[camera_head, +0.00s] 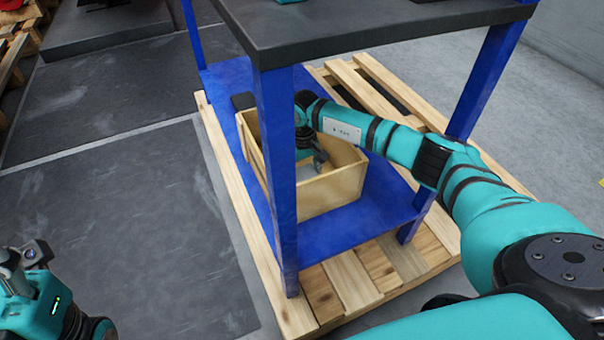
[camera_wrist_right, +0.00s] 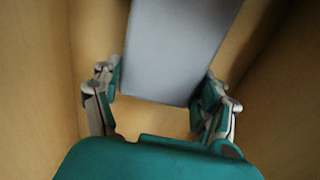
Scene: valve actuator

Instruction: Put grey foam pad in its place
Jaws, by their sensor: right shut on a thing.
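The grey foam pad (camera_wrist_right: 180,50) is a flat light-grey block in the right wrist view, between the two fingers of my right gripper (camera_wrist_right: 162,90), which is shut on it. Pad and gripper are inside an open wooden box (camera_head: 330,190) on the blue lower shelf. In the head view my right gripper (camera_head: 319,160) reaches down into the box, and the box wall and a table leg hide part of it. I cannot tell whether the pad touches the box floor. Part of my left gripper (camera_head: 22,262) shows at the lower left, away from the box; its jaw state is unclear.
The blue shelf (camera_head: 355,222) has bare room in front of the box. A blue table leg (camera_head: 277,160) stands close before the box, and a dark tabletop (camera_head: 370,28) overhangs it. A wooden pallet (camera_head: 348,280) lies beneath. A dark object (camera_head: 243,100) sits behind the box.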

